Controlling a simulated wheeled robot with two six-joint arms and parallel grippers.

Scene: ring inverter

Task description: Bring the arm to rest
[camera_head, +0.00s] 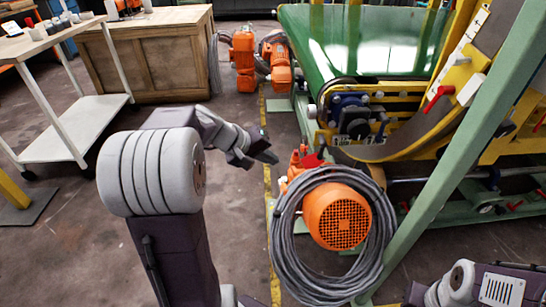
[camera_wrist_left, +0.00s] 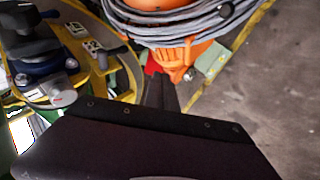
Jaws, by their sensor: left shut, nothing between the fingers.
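My left arm comes in from the left in the head view. Its gripper (camera_head: 266,157) is shut and empty, held above the floor just left of the orange motor (camera_head: 338,216) with the grey cable coil (camera_head: 283,240) around it. In the left wrist view the dark gripper fingers (camera_wrist_left: 161,95) lie together in front of the orange motor body (camera_wrist_left: 178,56). A gap or contact between fingertips and motor cannot be told there. Part of my right arm shows at the lower right of the head view, but its gripper is not visible.
A green conveyor (camera_head: 360,40) with a yellow frame stands at the back right. A green slanted beam (camera_head: 440,170) rises beside the motor. More orange motors (camera_head: 244,60) stand behind. A white cart (camera_head: 75,125) and wooden crate (camera_head: 150,60) are at the left. Floor between is clear.

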